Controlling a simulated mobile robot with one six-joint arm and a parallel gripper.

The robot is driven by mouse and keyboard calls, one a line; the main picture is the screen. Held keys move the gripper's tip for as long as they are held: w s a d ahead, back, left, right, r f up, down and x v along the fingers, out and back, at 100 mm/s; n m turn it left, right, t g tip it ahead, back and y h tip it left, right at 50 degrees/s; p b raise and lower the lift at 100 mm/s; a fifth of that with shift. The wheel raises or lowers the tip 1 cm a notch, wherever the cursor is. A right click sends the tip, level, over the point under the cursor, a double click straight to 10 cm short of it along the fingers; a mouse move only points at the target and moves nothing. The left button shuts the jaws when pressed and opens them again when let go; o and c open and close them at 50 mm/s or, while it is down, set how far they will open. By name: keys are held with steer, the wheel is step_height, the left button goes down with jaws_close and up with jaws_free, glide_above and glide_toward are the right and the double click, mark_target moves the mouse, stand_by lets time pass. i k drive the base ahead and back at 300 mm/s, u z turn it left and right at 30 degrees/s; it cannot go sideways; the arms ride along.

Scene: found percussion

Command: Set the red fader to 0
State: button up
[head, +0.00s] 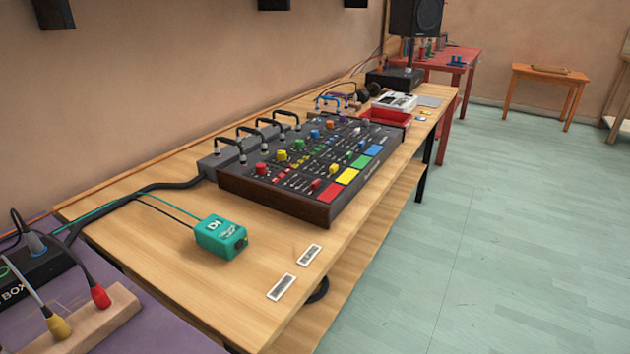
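A dark mixer (275,200) with wooden side panels stands on the long wooden table. A small red cap (316,184), which looks like the red fader, sits near its front edge, just behind a flat red pad (331,192). A larger round red knob (261,169) is farther back on the left. The fader's scale markings are too small to read, so its setting cannot be told. My gripper is not in view.
A teal DI box (220,237) with cables stands left of the mixer on the wooden table (170,265). Black cables plug into the mixer's back. A red tray (385,118) lies beyond it. The floor (500,230) to the right is clear.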

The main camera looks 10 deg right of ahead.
mark_target(315, 184)
steer(key=z, duration=1)
steer(key=k, duration=0.95)
steer(key=u, duration=0.65)
